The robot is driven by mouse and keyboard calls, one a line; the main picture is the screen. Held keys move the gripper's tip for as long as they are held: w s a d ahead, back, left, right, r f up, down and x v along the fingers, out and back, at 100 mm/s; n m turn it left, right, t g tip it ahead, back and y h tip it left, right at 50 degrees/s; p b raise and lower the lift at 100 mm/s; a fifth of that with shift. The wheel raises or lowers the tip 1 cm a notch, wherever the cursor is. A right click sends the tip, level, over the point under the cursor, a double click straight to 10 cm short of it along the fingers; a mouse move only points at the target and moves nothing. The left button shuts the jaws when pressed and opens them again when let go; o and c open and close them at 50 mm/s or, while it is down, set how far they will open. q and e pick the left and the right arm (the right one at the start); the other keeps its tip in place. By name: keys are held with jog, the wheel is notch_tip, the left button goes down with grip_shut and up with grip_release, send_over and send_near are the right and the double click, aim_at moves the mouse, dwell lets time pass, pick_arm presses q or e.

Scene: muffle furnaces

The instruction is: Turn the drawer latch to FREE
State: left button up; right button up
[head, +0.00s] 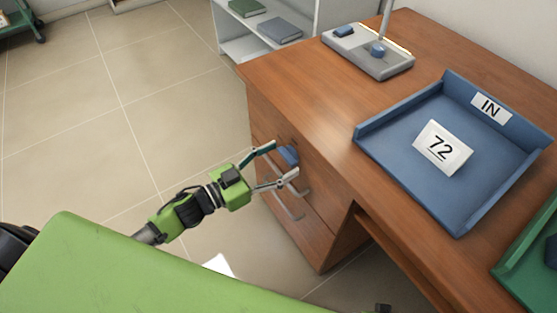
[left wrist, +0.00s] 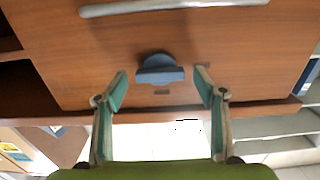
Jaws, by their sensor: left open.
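The drawer latch (head: 289,155) is a blue knob on the front of the wooden desk's drawer unit, near the top. In the left wrist view the latch (left wrist: 160,70) has a round base and a straight bar lying level across the picture. A small dark mark shows beside it, too small to read. My left gripper (head: 283,162) is open at the drawer front, with its fingers spread to either side of the latch. In the left wrist view the fingertips (left wrist: 161,84) stand apart from the bar, with a gap on each side. My right gripper is not in view.
A silver drawer handle (left wrist: 175,7) lies near the latch. On the desktop (head: 310,85) are a blue IN tray (head: 400,185) holding a card marked 72 (head: 443,147), and a lamp base (head: 368,55). A shelf (head: 245,47) stands behind.

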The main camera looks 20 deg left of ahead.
pick_arm(q)
jog(key=c, duration=1.1)
